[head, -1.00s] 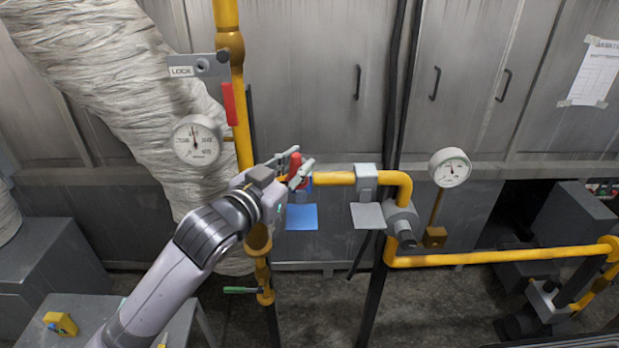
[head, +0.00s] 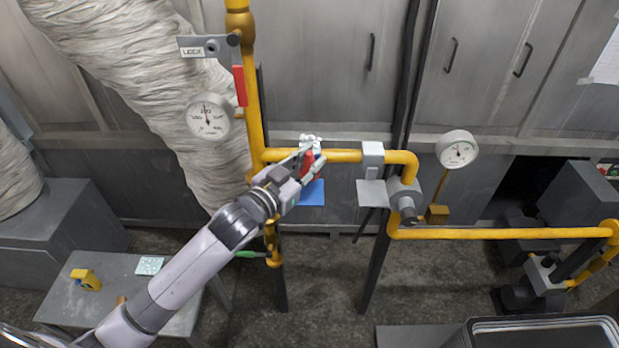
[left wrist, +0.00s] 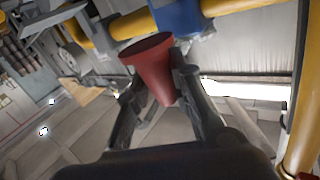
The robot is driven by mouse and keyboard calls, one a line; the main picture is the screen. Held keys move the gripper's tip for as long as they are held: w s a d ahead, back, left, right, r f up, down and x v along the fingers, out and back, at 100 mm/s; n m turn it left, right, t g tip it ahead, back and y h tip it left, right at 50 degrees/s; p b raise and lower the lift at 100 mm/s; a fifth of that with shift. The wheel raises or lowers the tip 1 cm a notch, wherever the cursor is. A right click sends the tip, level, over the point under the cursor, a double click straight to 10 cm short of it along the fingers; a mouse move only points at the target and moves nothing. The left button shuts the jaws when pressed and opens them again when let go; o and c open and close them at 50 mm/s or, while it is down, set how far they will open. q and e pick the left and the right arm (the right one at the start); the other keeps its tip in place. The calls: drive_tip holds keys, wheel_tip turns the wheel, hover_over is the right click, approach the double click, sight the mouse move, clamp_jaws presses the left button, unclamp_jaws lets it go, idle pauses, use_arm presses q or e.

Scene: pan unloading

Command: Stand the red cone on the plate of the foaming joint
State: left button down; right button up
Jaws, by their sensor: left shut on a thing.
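The red cone (head: 307,162) is held between the fingers of my left gripper (head: 305,167), in front of the yellow pipe. In the left wrist view the cone (left wrist: 152,68) sits between the dark fingers, its wide end toward the top. White foam (head: 310,142) shows at the pipe joint just behind the gripper. The blue plate (head: 312,194) hangs below that joint, partly covered by my gripper. A blue part of the joint (left wrist: 182,16) is at the top of the left wrist view, close beyond the cone. My right gripper is out of view.
A grey joint (head: 372,155) with a bare grey plate (head: 371,193) is to the right on the same pipe. Gauges (head: 457,150) flank the pipes. A grey table (head: 120,285) at lower left holds a yellow device (head: 86,279). A dark tray (head: 540,321) is at lower right.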

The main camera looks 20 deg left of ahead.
sight(309, 193)
use_arm(q)
drive_tip(key=shift+f, duration=2.8)
drive_tip(key=shift+f, duration=0.1)
drive_tip(key=c, duration=1.4)
unclamp_jaws()
drive_tip(key=shift+b+v, duration=1.1)
drive_tip(key=shift+v, duration=4.9)
